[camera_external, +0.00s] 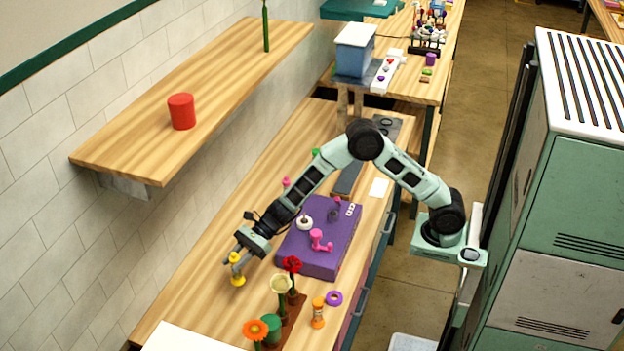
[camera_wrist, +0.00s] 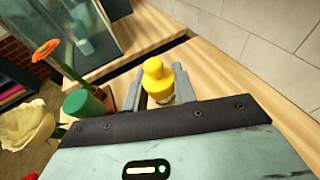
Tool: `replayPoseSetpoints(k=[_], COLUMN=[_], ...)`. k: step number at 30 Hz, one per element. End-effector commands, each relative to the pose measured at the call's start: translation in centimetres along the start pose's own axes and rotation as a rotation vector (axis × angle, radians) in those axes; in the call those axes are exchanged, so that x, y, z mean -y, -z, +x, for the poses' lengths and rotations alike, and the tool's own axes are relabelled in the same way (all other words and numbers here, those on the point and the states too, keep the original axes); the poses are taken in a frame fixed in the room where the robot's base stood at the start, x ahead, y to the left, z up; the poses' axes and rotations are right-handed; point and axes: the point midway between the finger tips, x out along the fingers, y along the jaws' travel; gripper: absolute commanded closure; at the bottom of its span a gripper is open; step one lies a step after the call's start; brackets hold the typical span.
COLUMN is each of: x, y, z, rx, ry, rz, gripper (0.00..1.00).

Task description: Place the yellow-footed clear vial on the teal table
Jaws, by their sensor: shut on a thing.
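My gripper (camera_external: 235,262) is shut on the yellow-footed clear vial (camera_external: 238,279) over the left part of the wooden counter. The vial looks upright, with a yellow foot below and a yellow top above the fingers; its clear middle is mostly hidden. In the wrist view its yellow top (camera_wrist: 154,76) sits between the two grey fingers (camera_wrist: 158,92). I cannot tell whether the foot touches the counter. A teal tabletop (camera_external: 350,10) shows at the far top edge of the external view, far from my gripper.
A purple box (camera_external: 316,262) with small pink and white items stands right of my gripper. Flowers in a brown holder (camera_external: 292,310), an orange-capped jar (camera_external: 318,318) and a purple ring (camera_external: 334,298) stand in front. A wooden shelf (camera_external: 225,85) with a red cylinder (camera_external: 181,112) hangs along the wall.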

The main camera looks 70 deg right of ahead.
Motion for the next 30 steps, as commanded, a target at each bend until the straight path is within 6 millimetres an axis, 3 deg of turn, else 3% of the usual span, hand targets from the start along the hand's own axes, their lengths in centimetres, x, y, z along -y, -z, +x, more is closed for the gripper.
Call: replayPoseSetpoints(k=[7, 21, 30], x=[-0.1, -0.1, 0.0], y=[4.1, 8.7, 9.0], z=[1.3, 2.7, 2.8], rx=[-0.002, 0.0, 0.001], ry=[-0.002, -0.002, 0.0], rz=[0.003, 0.001, -0.001], gripper=[1.0, 1.0, 1.0])
